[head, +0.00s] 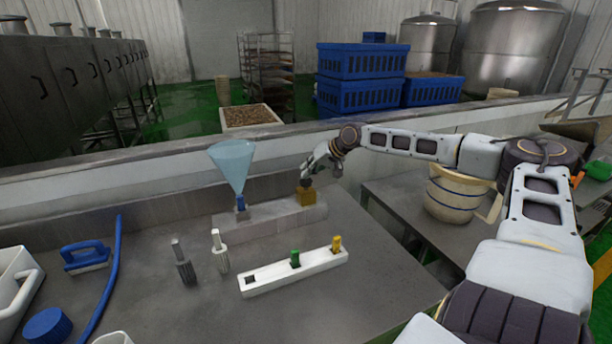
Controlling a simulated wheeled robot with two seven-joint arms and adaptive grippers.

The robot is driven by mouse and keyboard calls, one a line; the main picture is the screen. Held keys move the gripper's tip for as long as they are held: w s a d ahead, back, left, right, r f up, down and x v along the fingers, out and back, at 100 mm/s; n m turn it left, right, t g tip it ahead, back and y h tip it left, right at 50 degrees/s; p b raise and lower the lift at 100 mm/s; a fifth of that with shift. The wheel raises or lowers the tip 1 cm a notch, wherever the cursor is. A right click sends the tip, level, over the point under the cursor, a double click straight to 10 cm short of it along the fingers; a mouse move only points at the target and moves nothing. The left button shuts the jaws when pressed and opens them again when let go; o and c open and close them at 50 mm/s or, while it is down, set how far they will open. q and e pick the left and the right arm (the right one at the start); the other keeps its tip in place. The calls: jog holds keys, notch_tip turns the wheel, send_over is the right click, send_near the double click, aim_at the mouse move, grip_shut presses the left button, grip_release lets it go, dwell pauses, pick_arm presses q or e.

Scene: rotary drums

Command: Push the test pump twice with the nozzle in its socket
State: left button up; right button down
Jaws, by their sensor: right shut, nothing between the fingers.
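My right gripper (309,171) is shut and empty, pointing down just above a brass-coloured block with a dark top (306,197), which looks like the test pump. I cannot tell whether the fingertips touch it. The block stands on the right of a low grey stand (262,222). On the stand's left, a clear blue funnel (232,162) sits over a blue nozzle-like piece (241,202). A white rack (272,277) holds a green piece (295,259) and a yellow piece (336,244), both upright; its left socket (250,280) looks empty. My left gripper is out of view.
A blue brush (85,256), blue hose (108,275) and blue round piece (47,325) lie farther left. A bucket (455,195) stands right. The table's right front is clear.

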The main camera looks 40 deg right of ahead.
jog(key=shift+r+p, duration=0.95)
jog(key=shift+r, duration=0.6)
jog(key=shift+r+p, duration=1.85)
jog(key=shift+r, duration=0.7)
jog(key=shift+w, duration=0.1)
